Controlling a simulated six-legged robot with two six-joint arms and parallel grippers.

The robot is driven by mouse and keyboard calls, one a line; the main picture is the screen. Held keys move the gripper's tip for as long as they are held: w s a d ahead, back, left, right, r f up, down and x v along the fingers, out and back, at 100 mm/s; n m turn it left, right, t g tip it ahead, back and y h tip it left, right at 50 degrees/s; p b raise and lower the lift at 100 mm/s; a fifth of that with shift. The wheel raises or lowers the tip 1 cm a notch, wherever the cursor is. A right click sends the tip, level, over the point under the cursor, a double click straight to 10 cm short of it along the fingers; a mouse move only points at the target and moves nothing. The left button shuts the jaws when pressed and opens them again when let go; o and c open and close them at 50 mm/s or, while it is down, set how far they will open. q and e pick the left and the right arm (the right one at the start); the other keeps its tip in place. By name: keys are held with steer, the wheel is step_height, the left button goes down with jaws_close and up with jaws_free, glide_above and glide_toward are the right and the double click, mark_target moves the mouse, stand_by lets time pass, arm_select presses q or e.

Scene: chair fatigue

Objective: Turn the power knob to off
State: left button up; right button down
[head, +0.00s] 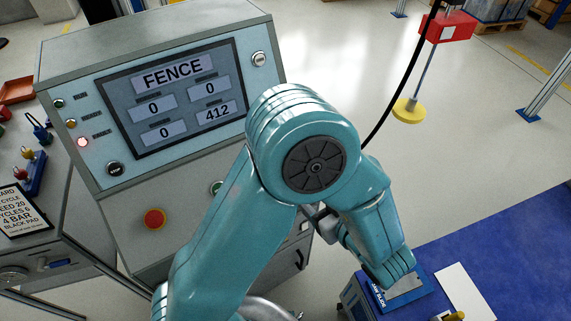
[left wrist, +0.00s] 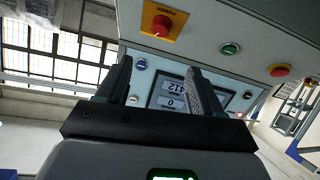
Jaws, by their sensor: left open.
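A red knob on a yellow plate (left wrist: 163,25) shows at the top of the left wrist view, on the lower face of a grey control cabinet (head: 150,45). It looks like the power knob; its pointer position is too small to read. In the head view my left arm hides that spot. My left gripper (left wrist: 158,66) is open and empty, its two black fingers pointing at the cabinet front. The knob lies beyond the fingertips, apart from them. My right gripper is not in view.
The cabinet's screen (head: 173,76) reads FENCE. A green button (left wrist: 230,48) and a red mushroom button (left wrist: 280,70) share the knob's face. A blue table (head: 515,255) stands at right; open floor lies behind.

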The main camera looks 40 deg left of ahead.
arm_select(q)
steer(key=x, duration=1.6)
steer(key=shift+a+f+p, duration=0.15)
steer(key=shift+p, duration=0.15)
steer(key=shift+s, duration=0.1)
steer(key=c, duration=1)
